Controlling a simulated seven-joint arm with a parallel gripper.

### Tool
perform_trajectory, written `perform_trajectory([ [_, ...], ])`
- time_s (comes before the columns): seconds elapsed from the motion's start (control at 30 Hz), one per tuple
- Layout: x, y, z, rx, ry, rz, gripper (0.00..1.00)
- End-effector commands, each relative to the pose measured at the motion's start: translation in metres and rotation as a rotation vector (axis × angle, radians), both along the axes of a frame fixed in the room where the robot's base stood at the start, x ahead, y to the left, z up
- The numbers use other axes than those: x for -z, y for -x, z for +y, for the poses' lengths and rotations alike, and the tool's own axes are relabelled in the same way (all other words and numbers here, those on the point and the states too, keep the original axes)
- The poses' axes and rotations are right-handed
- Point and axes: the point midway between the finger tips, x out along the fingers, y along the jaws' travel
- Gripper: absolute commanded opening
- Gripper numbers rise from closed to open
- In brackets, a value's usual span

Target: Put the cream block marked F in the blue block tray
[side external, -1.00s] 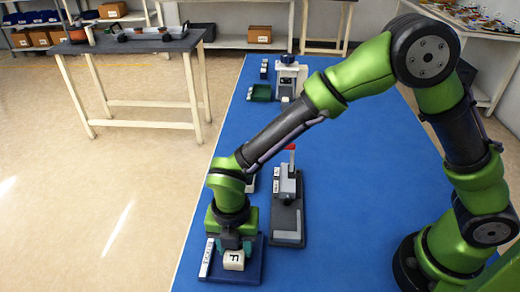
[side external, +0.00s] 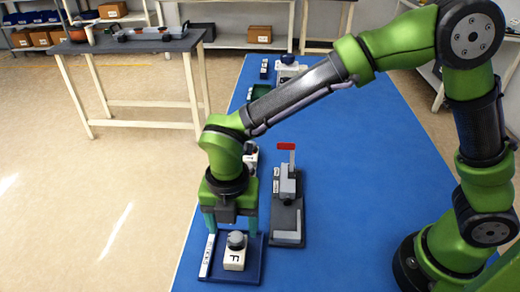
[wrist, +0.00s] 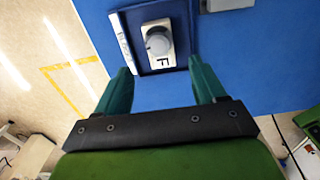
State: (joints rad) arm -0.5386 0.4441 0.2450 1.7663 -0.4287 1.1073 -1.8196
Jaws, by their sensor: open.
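The cream block marked F (side external: 235,261) sits in the blue block tray (side external: 251,273) at the near end of the table, its grey round knob on top. The wrist view also shows the block (wrist: 161,61) in the tray (wrist: 138,20), beside the tray's white label strip. My gripper (side external: 231,230) is above the block and apart from it. Its two teal fingers are spread wide with nothing between them, as the wrist view shows (wrist: 162,80). Part of the tray's far edge is hidden behind the fingers.
A grey fixture with a red-tipped upright (side external: 287,205) stands just right of the tray. Another pale block (side external: 251,156) shows partly behind my arm. A green tray and a white device (side external: 287,72) stand at the far end.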

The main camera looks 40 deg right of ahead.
Motion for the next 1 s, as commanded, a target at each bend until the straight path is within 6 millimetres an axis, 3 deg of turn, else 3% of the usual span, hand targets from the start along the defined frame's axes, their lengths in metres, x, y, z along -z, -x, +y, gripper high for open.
perform_trajectory([
  [0.1,-0.022,-0.001,0.0,0.001,-0.001,-0.003,0.7],
  [0.33,-0.045,-0.001,-0.003,0.024,-0.003,-0.006,0.7],
  [0.47,-0.067,-0.005,-0.03,0.238,-0.036,-0.044,0.7],
  [0.57,-0.093,-0.005,-0.071,0.575,-0.1,-0.092,0.7],
  [0.73,-0.131,0.013,-0.149,1.295,-0.29,-0.144,0.7],
  [0.9,-0.148,0.044,-0.209,1.964,-0.552,-0.113,0.7],
  [1.0,-0.15,0.06,-0.231,2.257,-0.7,-0.057,0.7],
])
